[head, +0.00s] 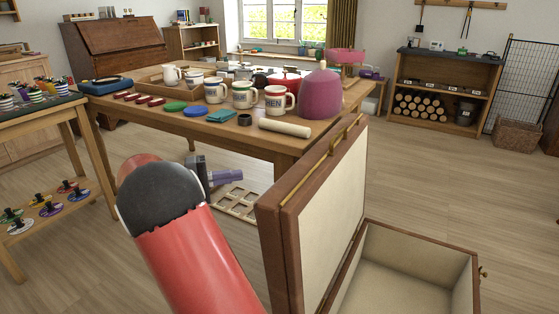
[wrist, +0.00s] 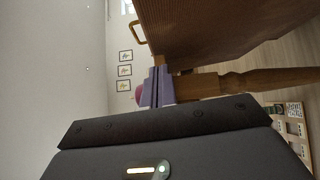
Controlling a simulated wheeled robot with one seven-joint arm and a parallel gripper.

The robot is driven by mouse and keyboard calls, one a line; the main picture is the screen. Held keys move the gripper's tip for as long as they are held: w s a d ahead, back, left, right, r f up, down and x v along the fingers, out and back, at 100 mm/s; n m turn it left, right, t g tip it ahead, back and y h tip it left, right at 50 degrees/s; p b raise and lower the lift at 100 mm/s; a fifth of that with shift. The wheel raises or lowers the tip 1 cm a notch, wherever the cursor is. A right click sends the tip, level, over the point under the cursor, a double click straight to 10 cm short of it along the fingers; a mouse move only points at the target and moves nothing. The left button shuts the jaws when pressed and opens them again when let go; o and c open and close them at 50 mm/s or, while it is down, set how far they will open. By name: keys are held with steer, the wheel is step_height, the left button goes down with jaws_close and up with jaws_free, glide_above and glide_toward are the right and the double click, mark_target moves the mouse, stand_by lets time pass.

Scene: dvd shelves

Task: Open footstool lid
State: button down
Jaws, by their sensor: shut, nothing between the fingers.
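The footstool (head: 470,260) is a brown box with a pale lining, at the lower right of the head view. Its lid (head: 335,205) is raised and stands about upright on the box's left side, pale inner face toward the box. A brass handle (head: 346,134) sits on the lid's upper edge. The lid's brown outer side (wrist: 205,30) and the handle (wrist: 138,32) also show in the wrist view. My gripper (head: 232,177) is left of the lid, on its outer side, with purple fingers (wrist: 158,88) shut and empty. Whether they touch the lid is unclear.
A wooden table (head: 130,105) with mugs, a rolling pin (head: 285,128) and a pink tea cosy (head: 321,93) stands behind the footstool. A wooden lattice (head: 236,203) lies below it. The floor (head: 420,175) right of the lid is clear.

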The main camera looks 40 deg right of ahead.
steer(key=s+a+r+x, duration=0.1)
steer(key=x, duration=1.1)
steer(key=shift+s+d+r+h+p, duration=0.2)
steer(key=shift+s+h+p, duration=0.1)
steer(key=shift+s+p, duration=0.1)
steer(key=shift+w, duration=0.1)
steer(key=s+d+r+m+y+b, duration=0.1)
steer(key=s+d+b, duration=0.1)
steer(key=s, duration=0.5)
steer(key=s+d+r+m+t+y+b, duration=0.1)
steer(key=s+d+r+m, duration=0.1)
steer(key=s, duration=0.6)
steer(key=shift+d+b, duration=0.15)
steer(key=shift+b, duration=0.2)
steer(key=shift+w, duration=0.15)
